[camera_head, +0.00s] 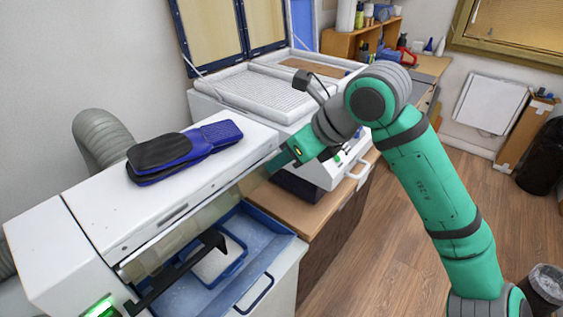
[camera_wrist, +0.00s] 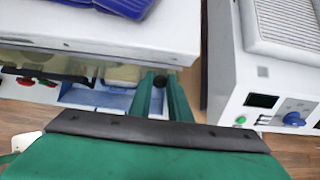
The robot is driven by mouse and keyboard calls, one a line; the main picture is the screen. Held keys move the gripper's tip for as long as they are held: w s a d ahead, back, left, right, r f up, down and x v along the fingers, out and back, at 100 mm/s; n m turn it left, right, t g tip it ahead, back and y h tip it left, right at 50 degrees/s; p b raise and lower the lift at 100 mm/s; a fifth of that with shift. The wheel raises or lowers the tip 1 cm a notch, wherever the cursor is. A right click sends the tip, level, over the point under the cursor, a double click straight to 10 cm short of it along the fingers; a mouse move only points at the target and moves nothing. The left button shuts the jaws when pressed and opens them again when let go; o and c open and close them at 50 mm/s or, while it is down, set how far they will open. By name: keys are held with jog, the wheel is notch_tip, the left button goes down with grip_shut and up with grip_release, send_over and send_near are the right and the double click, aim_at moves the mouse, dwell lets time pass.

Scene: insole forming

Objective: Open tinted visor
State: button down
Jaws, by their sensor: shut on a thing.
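The tinted visor (camera_head: 197,222) is a see-through brownish panel along the front of the white machine (camera_head: 150,205). It hangs under the machine's front edge, above a blue tray (camera_head: 262,250). In the wrist view the visor (camera_wrist: 45,66) shows as a brownish strip below the white top. My gripper (camera_head: 277,163) is at the visor's right end in the head view. In the wrist view my two green fingers (camera_wrist: 162,76) reach to the visor's edge and are shut on it. The exact contact at the fingertips is too small to see clearly.
Blue and black insoles (camera_head: 183,150) lie on the machine's top. A second white machine (camera_head: 330,172) with a raised framed lid stands close on the right. A dark bar (camera_head: 180,270) crosses the tray.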

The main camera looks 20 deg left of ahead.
aim_at(273, 144)
jog(key=h, duration=0.1)
jog(key=r+g+h, duration=0.1)
jog(key=h, duration=0.2)
jog(key=shift+w+a+r+g, duration=0.15)
jog(key=shift+a+r+g, duration=0.15)
jog(key=shift+a+r, duration=0.1)
jog(key=shift+w+a+r+g+h, duration=0.15)
jog(key=shift+a+g+h, duration=0.1)
jog(key=shift+h, duration=0.55)
jog(key=shift+a+r+g+h, duration=0.1)
jog(key=shift+g+h, duration=0.2)
jog(key=shift+h, duration=0.5)
jog(key=shift+w+a+r+g+h, duration=0.15)
jog(key=shift+a+g+h, duration=0.1)
jog(key=shift+h, duration=0.55)
jog(key=shift+s, duration=0.1)
jog(key=c, duration=1.7)
grip_release()
jog(key=shift+o, duration=0.2)
jog(key=shift+r, duration=0.1)
notch_tip(273, 144, up, 7)
jog(key=shift+a, duration=0.45)
jog(key=shift+w+d, duration=0.1)
jog(key=shift+w, duration=0.1)
